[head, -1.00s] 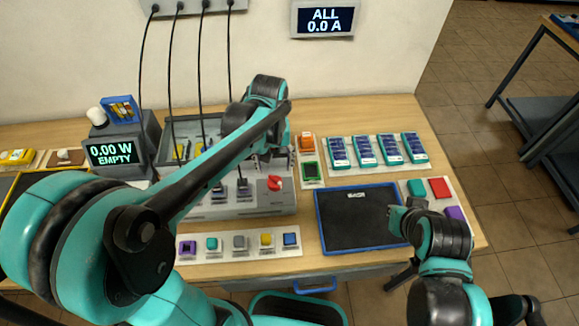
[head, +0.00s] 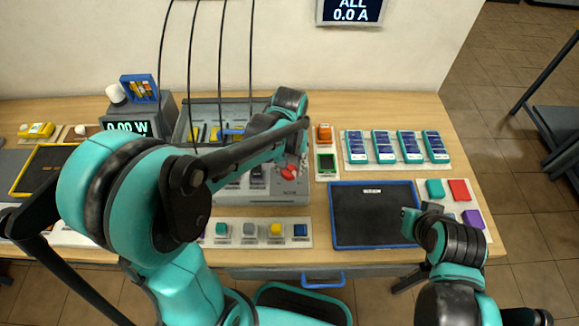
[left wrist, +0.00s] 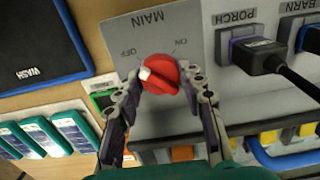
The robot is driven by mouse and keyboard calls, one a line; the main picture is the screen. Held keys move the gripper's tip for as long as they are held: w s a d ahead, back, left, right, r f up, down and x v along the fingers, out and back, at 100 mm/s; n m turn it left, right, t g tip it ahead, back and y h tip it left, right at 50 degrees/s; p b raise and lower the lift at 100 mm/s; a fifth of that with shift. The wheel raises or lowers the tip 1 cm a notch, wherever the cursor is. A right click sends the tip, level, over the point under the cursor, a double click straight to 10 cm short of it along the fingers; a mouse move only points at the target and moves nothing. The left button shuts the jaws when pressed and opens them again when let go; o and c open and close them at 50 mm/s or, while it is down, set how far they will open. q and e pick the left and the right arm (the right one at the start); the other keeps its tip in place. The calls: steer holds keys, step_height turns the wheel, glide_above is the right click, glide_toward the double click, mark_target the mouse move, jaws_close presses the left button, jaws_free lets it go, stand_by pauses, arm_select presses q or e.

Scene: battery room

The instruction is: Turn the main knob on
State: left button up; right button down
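The red main knob (left wrist: 160,74) sits on a grey panel marked MAIN, with OFF and ON labels, in the left wrist view. Its white pointer mark is turned toward OFF. In the head view the knob (head: 288,173) shows partly beside my left gripper (head: 297,160). In the left wrist view my left gripper (left wrist: 164,92) is open, with one finger on each side of the knob. I cannot tell whether either finger touches it. My right gripper (head: 412,216) hangs over the right edge of the black WASH mat (head: 370,220); its finger opening is unclear.
Black plugs, including one at the PORCH socket (left wrist: 246,50), stand beside the knob, with cables running up. Blue-and-teal battery packs (head: 384,147) lie right of the panel. A row of coloured blocks (head: 250,231) lies in front. A power display (head: 128,128) stands at left, partly hidden.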

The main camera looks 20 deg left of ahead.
arm_select(q)
steer(key=shift+m, duration=0.3)
steer(key=shift+c, duration=0.3)
steer(key=m, duration=0.3)
steer(key=shift+p, duration=0.3)
steer(key=m, duration=0.9)
steer(key=shift+p, duration=0.3)
steer(key=m, duration=0.5)
steer(key=shift+m, duration=0.3)
steer(key=o, duration=1.2)
